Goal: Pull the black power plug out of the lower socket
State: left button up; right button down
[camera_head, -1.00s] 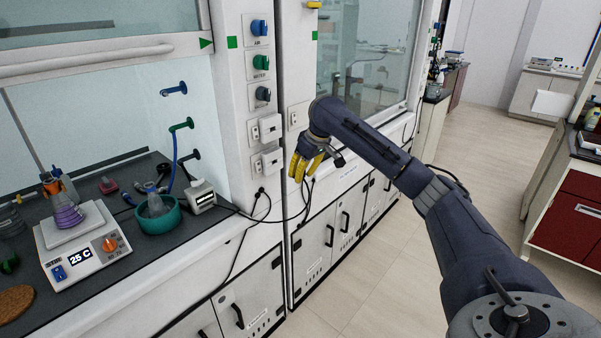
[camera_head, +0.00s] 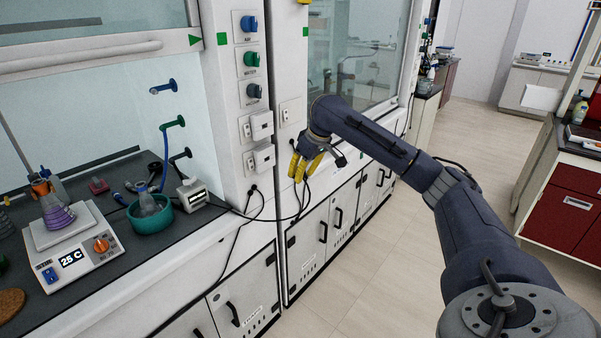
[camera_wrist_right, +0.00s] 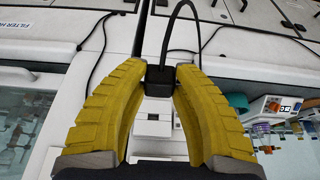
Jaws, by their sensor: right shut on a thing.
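My right gripper (camera_head: 299,175) shows yellow fingers in the head view, in front of the white hood post and to the right of the lower socket box (camera_head: 263,158). In the right wrist view the gripper (camera_wrist_right: 160,82) is shut on the black power plug (camera_wrist_right: 159,88). The plug's black cable arcs up from it. The plug appears in front of the panel, apart from the white socket boxes (camera_wrist_right: 153,129); its prongs are hidden. In the head view the fingers hide the plug. The upper socket box (camera_head: 260,126) is just above the lower one. My left gripper is not in view.
A black cable (camera_head: 285,218) runs from below the gripper to a small white device (camera_head: 192,195) on the bench. Another black fitting with a cable (camera_head: 253,190) sits below the sockets. A hotplate (camera_head: 75,252) and teal bowl (camera_head: 150,217) stand left. The floor at right is clear.

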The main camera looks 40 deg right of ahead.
jog(key=shift+s, duration=0.15)
jog(key=shift+s+d, duration=0.15)
jog(key=shift+s, duration=0.5)
jog(key=shift+s+d, duration=0.15)
jog(key=shift+s, duration=0.5)
jog(key=shift+r, duration=0.1)
